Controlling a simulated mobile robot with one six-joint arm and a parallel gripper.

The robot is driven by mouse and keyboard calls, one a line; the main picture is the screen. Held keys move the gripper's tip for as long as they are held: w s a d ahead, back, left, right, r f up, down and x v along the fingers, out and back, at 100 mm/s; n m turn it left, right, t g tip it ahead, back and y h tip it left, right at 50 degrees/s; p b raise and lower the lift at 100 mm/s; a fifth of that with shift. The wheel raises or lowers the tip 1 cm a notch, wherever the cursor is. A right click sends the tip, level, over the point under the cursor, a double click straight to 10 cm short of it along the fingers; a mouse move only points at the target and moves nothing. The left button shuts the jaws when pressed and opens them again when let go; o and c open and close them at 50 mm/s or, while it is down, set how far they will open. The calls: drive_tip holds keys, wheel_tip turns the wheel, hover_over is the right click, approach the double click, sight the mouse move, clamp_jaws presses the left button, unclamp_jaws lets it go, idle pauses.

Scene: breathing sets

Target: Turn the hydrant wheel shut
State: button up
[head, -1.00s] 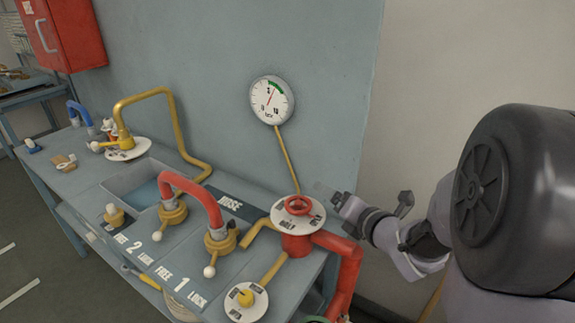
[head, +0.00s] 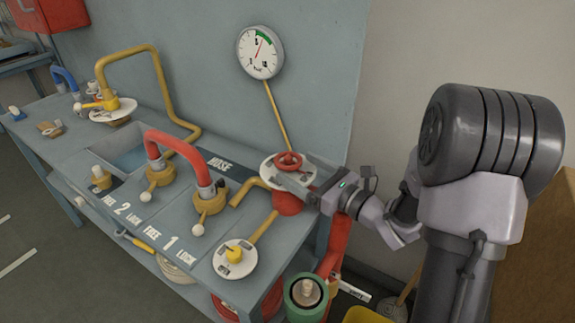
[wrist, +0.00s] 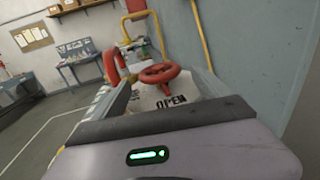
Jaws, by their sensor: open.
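The red hydrant wheel (head: 288,161) sits on a round white dial plate (head: 270,166) on top of the red hydrant pipe (head: 287,204), at the right end of the bench. In the wrist view the wheel (wrist: 160,73) is straight ahead, over the plate with the word OPEN (wrist: 172,102) facing me. My gripper (head: 292,176) is open beside the wheel, on its right and near side in the head view. The fingers reach towards the wheel; whether they touch it I cannot tell. Part of the plate is hidden behind my gripper.
A gauge (head: 260,52) hangs on the wall behind. A green-rimmed container (head: 306,291) stands below the bench's right end. Wall is close behind the wheel.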

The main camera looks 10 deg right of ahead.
sight(287, 162)
drive_tip(key=shift+b+x, duration=0.35)
drive_tip(key=shift+x, duration=2)
drive_tip(key=c, duration=1.4)
